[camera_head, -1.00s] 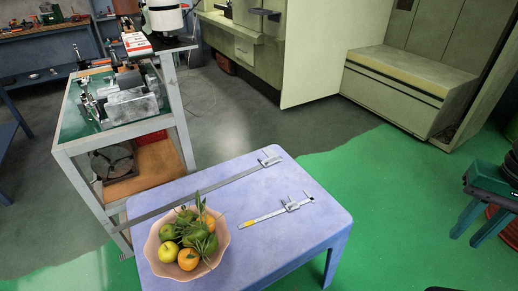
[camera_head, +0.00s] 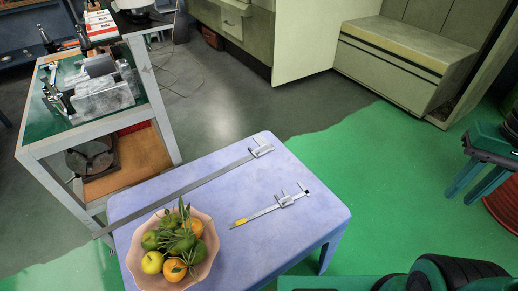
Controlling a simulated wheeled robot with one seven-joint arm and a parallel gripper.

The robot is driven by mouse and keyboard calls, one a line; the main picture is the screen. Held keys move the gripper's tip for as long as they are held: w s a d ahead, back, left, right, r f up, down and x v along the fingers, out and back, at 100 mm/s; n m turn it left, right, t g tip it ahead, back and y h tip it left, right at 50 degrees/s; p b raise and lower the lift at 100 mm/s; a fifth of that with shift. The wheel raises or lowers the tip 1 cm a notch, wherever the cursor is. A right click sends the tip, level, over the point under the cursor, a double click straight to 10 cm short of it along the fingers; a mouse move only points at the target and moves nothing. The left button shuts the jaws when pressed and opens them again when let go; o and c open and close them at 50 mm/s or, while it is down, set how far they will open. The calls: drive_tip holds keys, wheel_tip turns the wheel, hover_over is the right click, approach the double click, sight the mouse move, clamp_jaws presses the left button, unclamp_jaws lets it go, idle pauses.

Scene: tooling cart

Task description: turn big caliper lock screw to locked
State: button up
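The big caliper (camera_head: 208,177) lies along the back left edge of the blue-purple table (camera_head: 230,190). Its long grey beam runs from the left side, past the table edge, to its slider and jaws (camera_head: 261,148) near the far corner. The lock screw is too small to make out, so its state cannot be told. A smaller caliper (camera_head: 268,210) with a yellow end lies on the table's right half. My gripper is not in view. A dark green and black rounded part at the bottom right edge looks like my own arm.
A pink bowl of fruit (camera_head: 201,268) stands at the table's front left, near the long beam. A metal cart (camera_head: 140,80) with a vise-like device (camera_head: 102,98) stands at the left. Green and grey floor is free behind and right of the table. A green stand (camera_head: 490,143) is at the right.

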drive_tip(key=w+a+n, duration=0.3)
drive_tip(key=w+n, duration=0.1)
drive_tip(key=w, duration=0.6)
drive_tip(key=w+a+n, duration=0.2)
drive_tip(key=w+n, duration=0.3)
drive_tip(key=w, duration=0.5)
drive_tip(key=w+a+f+n, duration=0.4)
drive_tip(key=w+a+n, duration=0.3)
drive_tip(key=w+a, duration=0.45)
drive_tip(key=n, duration=1.4)
hover_over(258, 152)
wheel_tip(258, 152, down, 18)
drive_tip(key=f, duration=1)
drive_tip(key=shift+a+f, duration=0.1)
drive_tip(key=shift+a, duration=0.1)
drive_tip(key=shift+d, duration=0.1)
clamp_jaws()
